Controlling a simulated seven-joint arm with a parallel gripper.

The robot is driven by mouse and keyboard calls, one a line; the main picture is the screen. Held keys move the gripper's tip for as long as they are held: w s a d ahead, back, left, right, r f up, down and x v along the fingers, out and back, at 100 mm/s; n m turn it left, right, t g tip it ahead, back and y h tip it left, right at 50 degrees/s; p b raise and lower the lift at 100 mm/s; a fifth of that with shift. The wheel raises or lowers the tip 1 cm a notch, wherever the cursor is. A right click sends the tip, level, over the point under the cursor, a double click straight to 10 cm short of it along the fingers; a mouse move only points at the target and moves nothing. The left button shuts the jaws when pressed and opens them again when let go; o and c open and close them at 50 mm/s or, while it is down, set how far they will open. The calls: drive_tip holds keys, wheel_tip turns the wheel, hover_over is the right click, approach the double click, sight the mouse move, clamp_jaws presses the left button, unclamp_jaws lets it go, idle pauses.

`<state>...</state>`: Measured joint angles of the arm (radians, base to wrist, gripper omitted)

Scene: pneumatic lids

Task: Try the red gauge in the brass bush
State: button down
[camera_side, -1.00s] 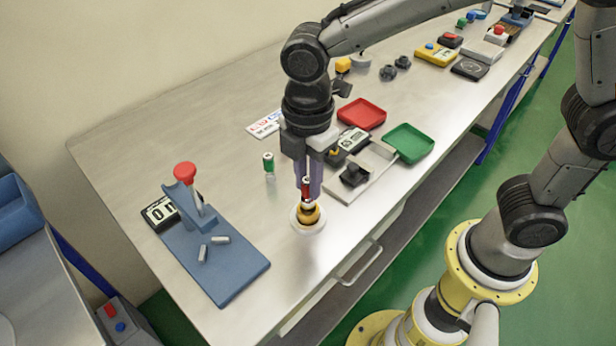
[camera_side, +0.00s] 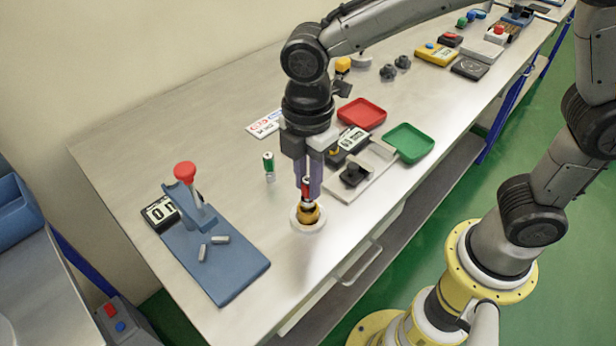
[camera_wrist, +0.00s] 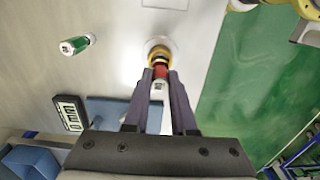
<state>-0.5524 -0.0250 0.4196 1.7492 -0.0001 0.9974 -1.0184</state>
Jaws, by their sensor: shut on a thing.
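The red gauge (camera_side: 307,186) has a red band and a pale end and stands upright between the fingers of my gripper (camera_side: 308,186). My gripper is shut on it, straight above the brass bush. The brass bush (camera_side: 309,215) sits in a round white base (camera_side: 308,226) near the table's front edge. The gauge's lower end meets the bush top; how deep it sits in the bore I cannot tell. In the wrist view the red gauge (camera_wrist: 160,72) shows between the fingertips, against the brass bush (camera_wrist: 160,53).
A green-banded gauge (camera_side: 269,166) stands upright to the left. A blue fixture (camera_side: 228,270) with a red knob and two loose pins lies at front left. Red (camera_side: 361,114) and green (camera_side: 409,143) trays lie behind right.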

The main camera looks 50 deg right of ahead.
drive_tip(key=shift+f, duration=1.15)
idle(1.0)
drive_tip(key=shift+r, duration=1.3)
idle(1.3)
drive_tip(key=shift+r, duration=2.45)
